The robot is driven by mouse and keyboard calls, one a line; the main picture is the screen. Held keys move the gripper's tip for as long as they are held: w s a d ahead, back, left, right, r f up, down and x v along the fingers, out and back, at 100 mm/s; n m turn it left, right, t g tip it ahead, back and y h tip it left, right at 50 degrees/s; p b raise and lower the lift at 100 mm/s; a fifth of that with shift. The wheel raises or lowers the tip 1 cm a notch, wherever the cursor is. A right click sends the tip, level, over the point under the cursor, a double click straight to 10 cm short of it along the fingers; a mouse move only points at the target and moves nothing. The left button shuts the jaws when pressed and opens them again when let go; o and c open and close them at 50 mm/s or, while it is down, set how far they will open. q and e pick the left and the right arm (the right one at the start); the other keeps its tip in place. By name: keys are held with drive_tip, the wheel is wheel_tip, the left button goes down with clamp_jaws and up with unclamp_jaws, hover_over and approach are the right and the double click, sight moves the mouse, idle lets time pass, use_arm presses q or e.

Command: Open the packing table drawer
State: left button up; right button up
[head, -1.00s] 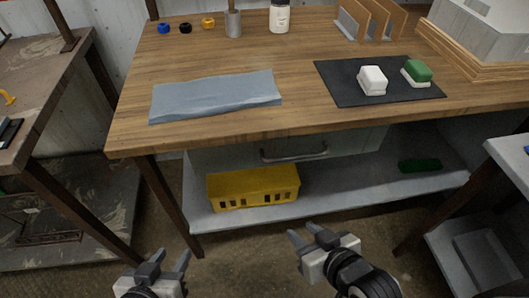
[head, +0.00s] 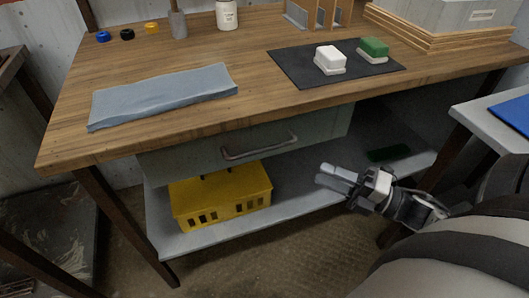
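The packing table (head: 150,65) has a brown wooden top and dark legs. Its grey drawer (head: 312,132) hangs under the front edge and looks shut. The drawer's curved metal handle (head: 259,147) is on its front face. My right gripper (head: 335,178) is to the right of the handle and below it, apart from it, with its fingers pointing left. The fingers lie close together from this angle, so I cannot tell whether they are open. Nothing shows between them. My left gripper is out of view.
A yellow crate (head: 221,195) stands on the grey lower shelf (head: 200,236) below the drawer. A green item (head: 388,153) lies there too. A blue cloth (head: 160,97) and a dark mat (head: 292,66) lie on top. A side table (head: 470,112) stands at right.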

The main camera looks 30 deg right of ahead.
sight(265, 149)
drive_tip(key=x, duration=1.5)
drive_tip(key=shift+a+r, duration=0.1)
drive_tip(key=shift+r, duration=0.1)
clamp_jaws()
